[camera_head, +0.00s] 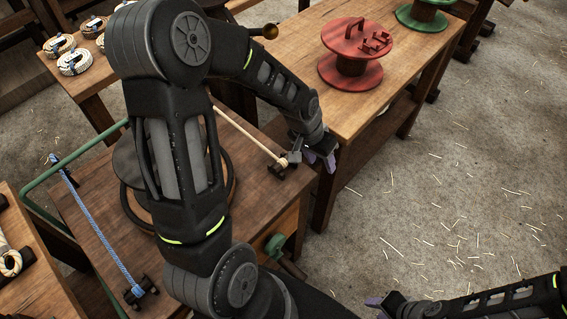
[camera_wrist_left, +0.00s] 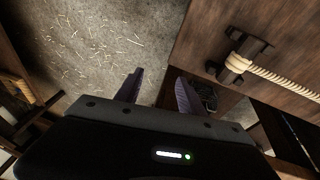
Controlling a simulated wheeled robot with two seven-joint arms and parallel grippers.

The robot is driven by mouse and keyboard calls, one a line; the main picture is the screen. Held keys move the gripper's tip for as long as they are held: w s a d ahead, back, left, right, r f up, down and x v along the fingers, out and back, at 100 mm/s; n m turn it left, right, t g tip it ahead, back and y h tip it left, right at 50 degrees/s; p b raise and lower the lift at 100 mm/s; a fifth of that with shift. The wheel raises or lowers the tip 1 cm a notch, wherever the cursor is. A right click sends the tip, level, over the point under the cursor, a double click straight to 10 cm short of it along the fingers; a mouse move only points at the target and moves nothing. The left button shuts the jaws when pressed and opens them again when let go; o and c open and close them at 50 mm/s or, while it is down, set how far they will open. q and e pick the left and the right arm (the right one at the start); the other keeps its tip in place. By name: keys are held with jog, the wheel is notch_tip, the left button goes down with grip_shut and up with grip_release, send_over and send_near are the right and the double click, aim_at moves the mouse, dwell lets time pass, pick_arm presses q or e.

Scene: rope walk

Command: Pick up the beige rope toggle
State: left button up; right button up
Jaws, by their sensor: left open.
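The beige rope (camera_head: 247,134) runs across the dark tabletop in the head view, partly behind my left arm. Its near end reaches a small dark holder (camera_head: 277,171) by the table's right edge. The pale toggle end (camera_wrist_left: 237,63) sits in the dark holder at upper right in the left wrist view, with the rope leading right. My left gripper (camera_head: 320,157) is open and empty, just right of the toggle and beyond the table edge; its purple fingers (camera_wrist_left: 159,77) are apart and left of the toggle. My right gripper (camera_head: 378,306) is at the bottom edge, its jaws unclear.
A blue rope (camera_head: 97,225) is stretched on the left of the same table. A red spool (camera_head: 356,50) with red items on top stands on a wooden bench (camera_head: 300,60) behind. Rope coils (camera_head: 74,62) lie on a table at upper left. The strewn floor (camera_head: 450,200) at right is free.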

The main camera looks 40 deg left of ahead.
aim_at(282, 161)
pick_arm(q)
jog(key=s+a+r+g, duration=0.1)
jog(key=a+r, duration=0.1)
jog(key=a, duration=0.1)
jog(key=s+a+r+g+y+b, duration=0.1)
jog(key=s+a+r, duration=0.1)
jog(key=a, duration=0.1)
jog(key=s+a+r+m+y, duration=0.1)
jog(key=s+a+r, duration=0.1)
jog(key=a, duration=0.1)
jog(key=shift+r+g+b, duration=0.3)
jog(key=shift+g+b, duration=0.05)
jog(key=shift+g, duration=0.05)
jog(key=shift+f, duration=0.1)
jog(key=shift+f, duration=1.25)
jog(key=shift+d, duration=0.1)
notch_tip(282, 161, down, 5)
jog(key=shift+f, duration=0.1)
jog(key=shift+d, duration=0.1)
jog(key=shift+c, duration=0.3)
grip_shut()
